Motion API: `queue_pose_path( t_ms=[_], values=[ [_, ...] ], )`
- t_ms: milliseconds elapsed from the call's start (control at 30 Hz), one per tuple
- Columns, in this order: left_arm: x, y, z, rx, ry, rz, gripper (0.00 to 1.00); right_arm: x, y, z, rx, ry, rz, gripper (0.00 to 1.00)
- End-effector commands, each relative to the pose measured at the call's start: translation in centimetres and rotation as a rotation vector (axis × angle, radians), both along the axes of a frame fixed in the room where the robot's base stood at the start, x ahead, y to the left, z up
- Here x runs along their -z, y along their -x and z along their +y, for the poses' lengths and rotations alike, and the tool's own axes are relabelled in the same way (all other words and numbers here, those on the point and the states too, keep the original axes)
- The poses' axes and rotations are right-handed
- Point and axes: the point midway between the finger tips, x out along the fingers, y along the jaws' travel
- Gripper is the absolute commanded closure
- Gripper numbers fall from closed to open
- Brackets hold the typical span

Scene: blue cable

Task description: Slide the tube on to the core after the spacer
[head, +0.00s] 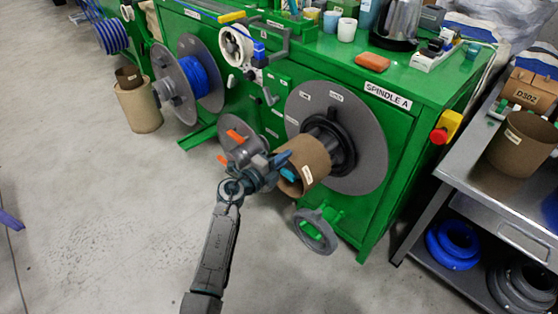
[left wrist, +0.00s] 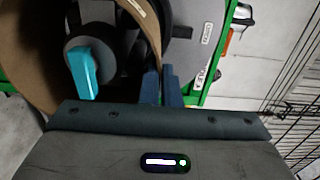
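The brown cardboard tube (head: 314,158) is at the outer end of the dark core on Spindle A. In the left wrist view its curved wall (left wrist: 146,22) runs around the core end with the cyan lever (left wrist: 84,70). A black ring (head: 346,138), apparently the spacer, sits on the core between the tube and the large grey flange (head: 368,158). My left gripper (head: 284,158) is at the tube's near rim. Its fingers (left wrist: 161,88) look closed on the tube wall. How far the tube covers the core is partly hidden. My right gripper is not in view.
The green machine (head: 395,110) stands behind the flange. A grey handwheel (head: 316,232) is below the tube, and orange levers (head: 236,136) are at its left. A metal cart (head: 490,185) with another brown tube (head: 515,145) is at the right.

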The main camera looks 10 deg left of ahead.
Motion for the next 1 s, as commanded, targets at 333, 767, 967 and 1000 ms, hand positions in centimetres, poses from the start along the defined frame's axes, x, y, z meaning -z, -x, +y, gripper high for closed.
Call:
queue_pose_path(
  t_ms=[333, 767, 967, 1000],
  values=[
    [0.0, -1.7, -1.3, -0.001, 0.001, 0.000, 1.00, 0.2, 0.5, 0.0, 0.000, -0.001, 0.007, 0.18],
    [0.0, -3.6, -2.8, 0.000, 0.000, 0.000, 1.00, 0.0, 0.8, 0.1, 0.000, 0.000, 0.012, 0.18],
    [0.0, -4.0, -3.1, 0.000, 0.000, 0.000, 1.00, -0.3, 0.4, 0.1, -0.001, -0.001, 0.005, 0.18],
    [0.0, -4.0, -3.2, 0.000, 0.000, 0.000, 1.00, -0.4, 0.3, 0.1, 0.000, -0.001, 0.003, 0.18]
  ],
)
